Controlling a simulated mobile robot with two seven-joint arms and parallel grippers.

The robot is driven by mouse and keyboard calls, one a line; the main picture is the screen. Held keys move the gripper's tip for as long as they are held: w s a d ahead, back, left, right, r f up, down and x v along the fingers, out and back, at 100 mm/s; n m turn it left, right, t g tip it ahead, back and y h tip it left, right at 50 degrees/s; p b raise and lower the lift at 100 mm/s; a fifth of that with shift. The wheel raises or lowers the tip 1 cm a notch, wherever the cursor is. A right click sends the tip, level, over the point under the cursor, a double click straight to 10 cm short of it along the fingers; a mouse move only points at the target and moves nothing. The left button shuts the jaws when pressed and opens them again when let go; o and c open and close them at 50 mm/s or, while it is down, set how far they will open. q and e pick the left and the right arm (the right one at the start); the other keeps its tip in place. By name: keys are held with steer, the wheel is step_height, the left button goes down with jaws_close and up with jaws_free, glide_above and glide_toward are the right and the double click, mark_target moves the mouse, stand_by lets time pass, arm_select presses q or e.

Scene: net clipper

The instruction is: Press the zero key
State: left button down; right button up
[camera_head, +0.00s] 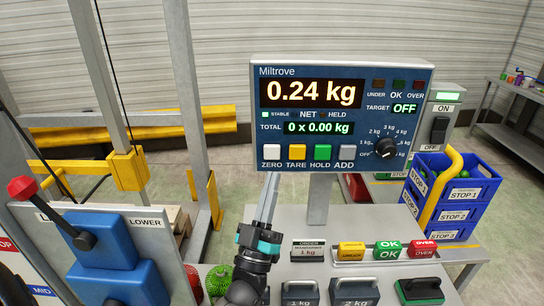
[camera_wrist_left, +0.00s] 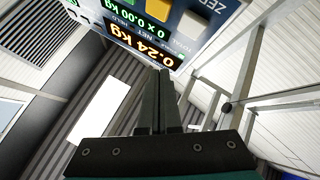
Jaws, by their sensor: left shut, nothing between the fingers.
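The scale display (camera_head: 342,117) reads 0.24 kg, with the total at 0 x 0.00 kg. The white ZERO key (camera_head: 271,152) is the leftmost of the keys along its lower edge. In the left wrist view, the ZERO key (camera_wrist_left: 191,24) shows at the top, beside the yellow TARE key. My left gripper (camera_head: 273,176) is shut and empty, its fingers pointing up just below the ZERO key. In the left wrist view, the shut fingertips (camera_wrist_left: 160,74) appear apart from the key; exact depth is hard to tell. My right gripper is not in view.
The TARE key (camera_head: 297,152) sits close to the right of ZERO, followed by HOLD and ADD. A dial (camera_head: 386,147) is at the display's right. A post (camera_head: 320,200) holds the display. Blue lever boxes (camera_head: 100,245) stand at left; weights (camera_head: 354,291) sit in front.

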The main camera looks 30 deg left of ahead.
mark_target(276, 147)
arm_select(q)
steer(key=shift+w+a+b, duration=0.4)
steer(key=shift+w+a, duration=0.15)
steer(key=shift+w, duration=0.35)
steer(key=shift+w+a+b, duration=0.4)
steer(key=shift+w+a, duration=0.15)
steer(key=shift+w, duration=0.3)
steer(key=shift+w+a+b, duration=0.4)
steer(key=shift+w+a, duration=0.15)
steer(key=shift+w, duration=0.35)
steer(key=shift+w+a, duration=0.2)
steer(key=shift+w, duration=0.15)
steer(key=shift+w+a+b, duration=0.2)
steer(key=shift+w+b, duration=0.15)
steer(key=shift+b, duration=0.05)
stand_by(0.5)
steer(key=shift+s+d, duration=0.1)
steer(key=shift+s, duration=0.05)
steer(key=shift+s+d+p, duration=0.35)
steer(key=shift+s+p, duration=0.15)
steer(key=shift+s, duration=0.1)
steer(key=shift+s+d+p, duration=0.4)
steer(key=shift+s+d, duration=0.05)
steer(key=shift+s, duration=0.25)
steer(key=shift+s+d+p, duration=0.4)
steer(key=shift+s, duration=0.35)
steer(key=shift+s+d+p, duration=0.4)
steer(key=shift+s+d, duration=0.05)
steer(key=shift+s, duration=0.25)
